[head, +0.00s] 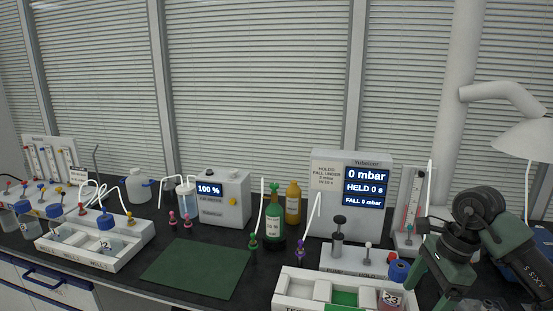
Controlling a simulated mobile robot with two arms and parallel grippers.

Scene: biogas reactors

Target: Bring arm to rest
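My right arm (490,225) comes in from the right edge, bent, with dark joints and green-grey links. Its lower end is beside a blue-capped bottle (398,271) at the front right. I cannot make out the fingers of my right gripper, so whether it is open or shut does not show. My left arm and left gripper are not in view.
The blue-capped bottle stands at a white tray (292,289). Behind are a pressure unit (335,208) reading 0 mbar, a green bottle (274,226) and an amber bottle (293,206). A green mat (196,268) lies clear. A white rack (125,246) is at left.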

